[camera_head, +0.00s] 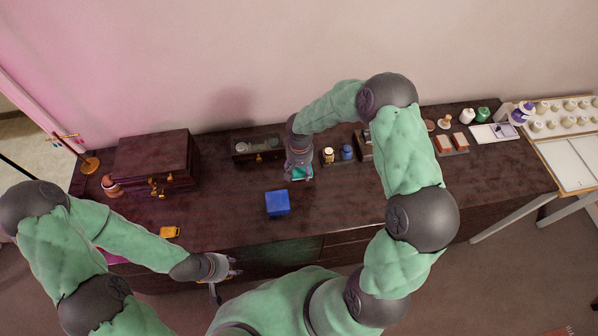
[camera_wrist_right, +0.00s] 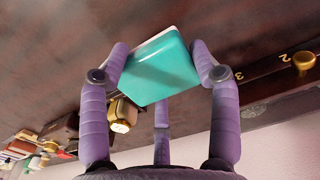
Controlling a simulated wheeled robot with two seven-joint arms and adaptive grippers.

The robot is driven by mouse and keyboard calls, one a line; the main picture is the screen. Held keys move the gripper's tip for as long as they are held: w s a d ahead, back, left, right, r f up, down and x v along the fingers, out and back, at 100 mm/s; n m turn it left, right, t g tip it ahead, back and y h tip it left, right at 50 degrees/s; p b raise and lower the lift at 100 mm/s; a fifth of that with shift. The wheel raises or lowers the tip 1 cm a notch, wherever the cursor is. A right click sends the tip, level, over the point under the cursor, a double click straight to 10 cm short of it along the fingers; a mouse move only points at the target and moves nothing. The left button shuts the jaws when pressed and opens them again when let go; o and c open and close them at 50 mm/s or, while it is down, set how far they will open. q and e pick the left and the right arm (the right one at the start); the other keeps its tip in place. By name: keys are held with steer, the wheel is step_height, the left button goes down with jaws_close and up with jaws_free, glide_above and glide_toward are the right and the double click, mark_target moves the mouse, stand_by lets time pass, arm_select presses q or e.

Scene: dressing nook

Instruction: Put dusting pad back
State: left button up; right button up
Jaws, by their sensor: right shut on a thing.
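A teal rounded block with a white layer on its far side, which looks like the dusting pad (camera_wrist_right: 160,66), sits between the purple fingers of my right gripper (camera_wrist_right: 162,75). The fingers press on its two sides. In the head view the right gripper (camera_head: 300,172) points down over the middle of the dresser, with a bit of teal showing at its tip. Whether the pad touches the top is hard to tell. My left gripper (camera_head: 224,278) is in front of the dresser's front edge, fingers apart and empty.
A blue box (camera_head: 277,203) stands just front-left of the right gripper. A dark tray (camera_head: 257,148) lies behind-left, and small bottles (camera_head: 347,152) stand to the right. A wooden chest (camera_head: 152,163) and a yellow item (camera_head: 170,232) are at left. The dresser top (camera_head: 225,212) is bare around the blue box.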

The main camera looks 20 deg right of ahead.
mark_target(299, 173)
steer(key=shift+w+f, duration=0.4)
steer(key=shift+f, duration=1.6)
steer(key=shift+b, duration=0.3)
steer(key=shift+f, duration=0.25)
steer(key=o, duration=1.1)
steer(key=shift+r, duration=0.1)
steer(key=shift+r, duration=0.1)
